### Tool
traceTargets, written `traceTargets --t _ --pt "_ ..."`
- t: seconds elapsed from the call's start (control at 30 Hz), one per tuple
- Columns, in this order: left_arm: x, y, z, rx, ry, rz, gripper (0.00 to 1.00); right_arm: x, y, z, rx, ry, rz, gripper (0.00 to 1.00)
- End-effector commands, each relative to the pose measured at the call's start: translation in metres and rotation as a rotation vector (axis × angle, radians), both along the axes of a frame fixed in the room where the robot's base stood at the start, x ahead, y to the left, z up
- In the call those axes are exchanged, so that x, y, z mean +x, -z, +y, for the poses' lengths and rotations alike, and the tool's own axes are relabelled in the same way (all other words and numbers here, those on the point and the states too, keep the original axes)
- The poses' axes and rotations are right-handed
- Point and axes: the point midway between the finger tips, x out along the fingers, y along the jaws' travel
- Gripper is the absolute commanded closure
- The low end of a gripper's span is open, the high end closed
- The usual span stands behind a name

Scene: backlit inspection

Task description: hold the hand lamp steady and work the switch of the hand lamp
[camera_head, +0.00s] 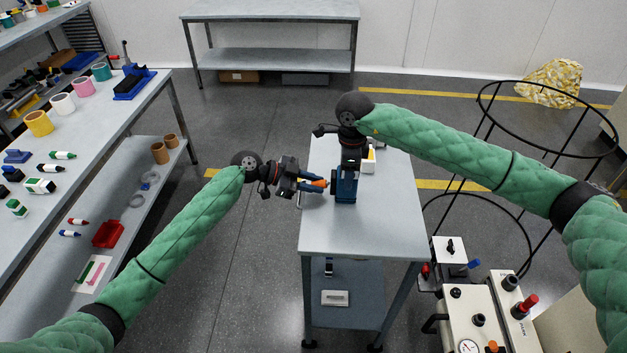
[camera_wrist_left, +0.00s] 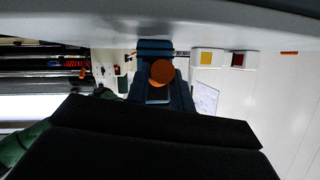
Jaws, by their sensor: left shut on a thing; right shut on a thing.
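The hand lamp shows mainly as a small orange part (camera_head: 319,183) just above the small table, between my two grippers. My left gripper (camera_head: 311,181) comes in from the left and is shut at this orange part. In the left wrist view the orange part is a round disc (camera_wrist_left: 162,72) in front of dark blue parts. My right gripper (camera_head: 345,188) points down from above, shut on the lamp just right of the orange part. Its fingers and the lamp's dark body are hard to tell apart. The switch itself is too small or hidden to make out.
The small grey table (camera_head: 370,238) has free room at its front. A white box with a yellow patch (camera_head: 369,161) lies behind my right gripper. A long bench (camera_head: 95,165) with tapes and markers stands left. A black wire frame (camera_head: 548,151) and a machine (camera_head: 470,310) stand right.

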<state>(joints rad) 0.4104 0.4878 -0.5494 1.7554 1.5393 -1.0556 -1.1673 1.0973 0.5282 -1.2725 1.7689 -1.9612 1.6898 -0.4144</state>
Motion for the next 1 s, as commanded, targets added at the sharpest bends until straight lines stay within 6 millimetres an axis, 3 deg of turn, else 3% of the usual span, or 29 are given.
traceTargets --t 0.3,0.8,0.83,0.93,1.0 --pt "-0.0006 0.0065 -0.0020 -0.110 0.000 0.001 1.00 -0.0013 0.0030 0.0006 -0.001 -0.001 0.003 0.71" --pt "-0.0002 0.0071 -0.0016 -0.126 0.000 -0.001 1.00 -0.0013 0.0029 0.0009 0.000 -0.002 0.003 0.71" --pt "-0.0002 0.0070 -0.0016 -0.126 0.000 -0.001 0.73 -0.0014 0.0029 0.0009 0.000 -0.002 0.003 0.71" --pt "-0.0001 0.0071 -0.0015 -0.126 0.000 -0.001 0.55 -0.0013 0.0028 0.0008 0.000 -0.002 0.003 0.71" --pt "-0.0001 0.0071 -0.0014 -0.126 0.000 -0.001 0.55 -0.0013 0.0028 0.0008 0.000 -0.002 0.003 0.71"
